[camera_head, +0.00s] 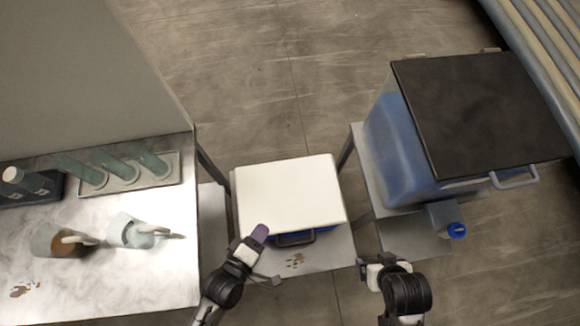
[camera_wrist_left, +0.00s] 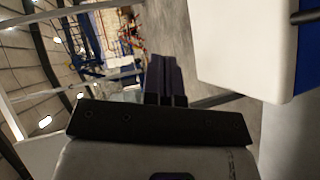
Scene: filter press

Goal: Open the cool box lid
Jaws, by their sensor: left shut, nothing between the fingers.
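The cool box has a flat white lid (camera_head: 290,190), which lies shut on its blue body (camera_head: 322,231). A dark handle (camera_head: 296,240) shows at the box's front side. My left gripper (camera_head: 259,232) is shut and empty, its purple fingers at the front left edge of the box, left of the handle. I cannot tell whether it touches the box. In the left wrist view, the closed fingers (camera_wrist_left: 165,80) stand beside the white lid (camera_wrist_left: 245,45), with a gap between them. My right gripper (camera_head: 364,268) is to the right, in front of the stand; its jaws are unclear.
The cool box stands on a low grey stand (camera_head: 335,262). Left is a metal table (camera_head: 170,220) with two beakers (camera_head: 140,232) and a tray of tubes (camera_head: 118,172). Right is a blue tank (camera_head: 395,150) with a black lid (camera_head: 480,110). Floor behind the box is clear.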

